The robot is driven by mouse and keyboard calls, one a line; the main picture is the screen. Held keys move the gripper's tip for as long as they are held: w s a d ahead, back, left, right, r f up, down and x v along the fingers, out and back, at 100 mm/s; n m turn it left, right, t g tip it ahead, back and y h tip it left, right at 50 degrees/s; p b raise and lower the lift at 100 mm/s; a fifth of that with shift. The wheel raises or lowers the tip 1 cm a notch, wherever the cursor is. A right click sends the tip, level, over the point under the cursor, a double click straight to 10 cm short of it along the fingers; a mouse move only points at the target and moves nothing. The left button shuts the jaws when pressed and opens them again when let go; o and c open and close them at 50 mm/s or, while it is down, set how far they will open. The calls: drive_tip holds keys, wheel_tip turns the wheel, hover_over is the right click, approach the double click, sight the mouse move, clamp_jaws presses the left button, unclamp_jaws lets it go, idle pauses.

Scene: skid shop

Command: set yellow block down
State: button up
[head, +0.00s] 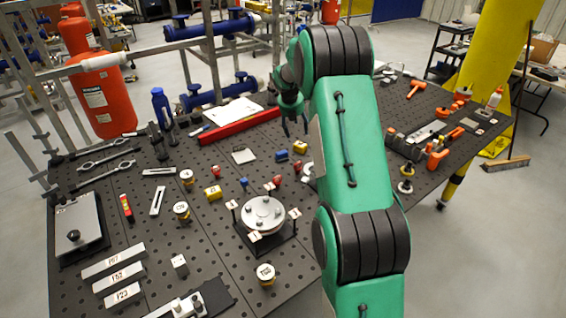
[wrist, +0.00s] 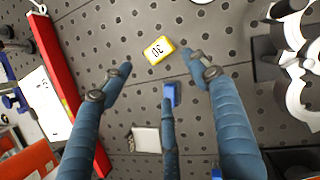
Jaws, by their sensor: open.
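A yellow block (head: 299,147) lies on the dark perforated table (head: 330,215), just below my gripper (head: 293,124). It also shows in the wrist view (wrist: 158,50), with dark marks on its top, beyond the fingertips and not touching them. My gripper's fingers (wrist: 160,66) are spread open with nothing between them, and it hangs above the table. A second yellow block (head: 213,192) sits further left on the table. A blue block (head: 282,156) lies beside the first yellow one; in the wrist view a finger partly covers this blue block (wrist: 171,92).
A red beam (head: 238,126) lies behind, with a white sheet (head: 235,111) beyond it. Orange tools (head: 437,158) lie to the right.

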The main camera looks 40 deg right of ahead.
drive_tip(key=s+a+r+m+t, duration=0.1)
drive_tip(key=s+a+r+m, duration=0.3)
drive_tip(key=s+a+r, duration=0.4)
drive_tip(key=s+a+r+m+y, duration=0.1)
drive_tip(key=s+a+r+m, duration=0.25)
drive_tip(key=a+r, duration=0.45)
drive_tip(key=s+a+r+m+t, duration=0.1)
drive_tip(key=s+a+r+m, duration=0.45)
drive_tip(key=a, duration=0.65)
drive_tip(key=s+a+m+y, duration=0.1)
drive_tip(key=s+a+m, duration=0.2)
drive_tip(key=s+a, duration=0.3)
drive_tip(key=s+a+f+m+t+y, duration=0.1)
drive_tip(key=s+a+m, duration=0.2)
drive_tip(key=s, duration=1.2)
drive_tip(key=s+a+m+y, duration=0.1)
drive_tip(key=s+a+m, duration=0.3)
drive_tip(key=s+a, duration=0.4)
drive_tip(key=shift+s+a+f+t, duration=0.3)
drive_tip(key=shift+s+a+f, duration=0.1)
drive_tip(key=shift+s, duration=0.8)
wheel_tip(320, 180, down, 8)
drive_tip(key=b, duration=0.8)
